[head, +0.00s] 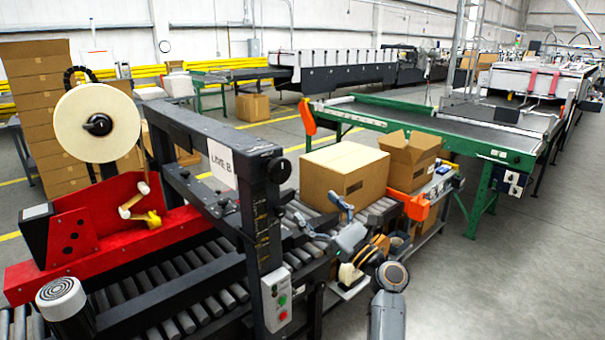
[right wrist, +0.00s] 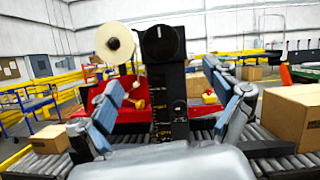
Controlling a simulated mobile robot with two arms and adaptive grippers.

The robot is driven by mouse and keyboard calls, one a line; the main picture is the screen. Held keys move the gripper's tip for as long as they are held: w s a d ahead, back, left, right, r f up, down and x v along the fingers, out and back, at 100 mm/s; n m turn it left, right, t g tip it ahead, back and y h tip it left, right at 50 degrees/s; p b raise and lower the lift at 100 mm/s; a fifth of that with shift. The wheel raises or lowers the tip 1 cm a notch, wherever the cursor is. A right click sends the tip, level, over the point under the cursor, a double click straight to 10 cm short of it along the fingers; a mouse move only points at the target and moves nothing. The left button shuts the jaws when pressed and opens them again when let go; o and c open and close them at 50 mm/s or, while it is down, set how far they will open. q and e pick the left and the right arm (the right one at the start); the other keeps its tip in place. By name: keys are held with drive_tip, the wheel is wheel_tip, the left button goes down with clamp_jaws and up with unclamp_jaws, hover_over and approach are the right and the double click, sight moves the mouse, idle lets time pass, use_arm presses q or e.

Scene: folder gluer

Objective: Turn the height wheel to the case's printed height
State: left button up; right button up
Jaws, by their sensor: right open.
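The height wheel is a black round knob (head: 279,170) at the top of the case sealer's dark post. In the right wrist view the knob (right wrist: 161,43) faces me, with a short white mark near its top. Yellowish scale marks (right wrist: 158,128) run down the post below it, too small to read. The case (head: 345,175) is a closed brown carton on the rollers, also at the right wrist view's right edge (right wrist: 298,118); its print is not legible. My right gripper (head: 318,211) is open and empty, its fingers spread, apart from the knob. My left gripper is not in view.
The red taping unit (head: 100,225) with a large tape roll (head: 97,123) stands left of the post. A switch box (head: 276,300) with green and red buttons sits low on the post. An open carton (head: 408,160) stands behind the case. Floor at right is clear.

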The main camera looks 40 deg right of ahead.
sight(283, 174)
drive_tip(key=p+x, duration=0.4)
drive_tip(key=x, duration=0.9)
drive_tip(key=shift+d+r, duration=0.1)
drive_tip(key=shift+d, duration=0.05)
drive_tip(key=shift+w+p, duration=0.35)
drive_tip(key=shift+w, duration=0.1)
drive_tip(key=c, duration=1.1)
drive_tip(key=shift+c, duration=0.2)
